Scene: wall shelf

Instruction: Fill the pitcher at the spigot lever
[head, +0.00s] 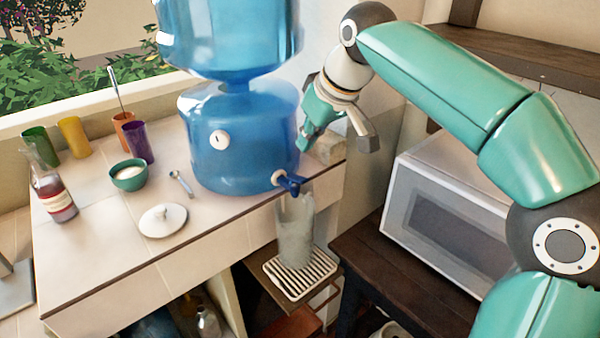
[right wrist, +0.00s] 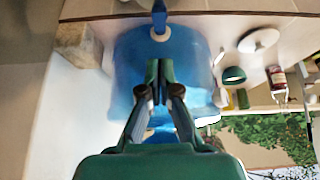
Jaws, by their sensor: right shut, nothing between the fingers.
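The large blue water jug (head: 235,150) stands on the counter. Its blue spigot lever (head: 291,184) sticks out from a white collar at the front; the lever (right wrist: 159,18) also shows in the right wrist view. The clear pitcher (head: 296,235) stands upright under the spigot on a slatted tray (head: 318,268); I cannot tell how much water is in it. My right gripper (head: 306,142) is beside the jug's right side, above and behind the lever. Its fingers (right wrist: 157,72) are shut and empty, apart from the lever. My left gripper is out of view.
A stone block (head: 329,147) sits at the counter's right end, close to my right gripper. A white microwave (head: 445,215) stands at right. A white lid (head: 163,220), green bowl (head: 129,176), bottle (head: 54,192) and several coloured cups fill the counter's left.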

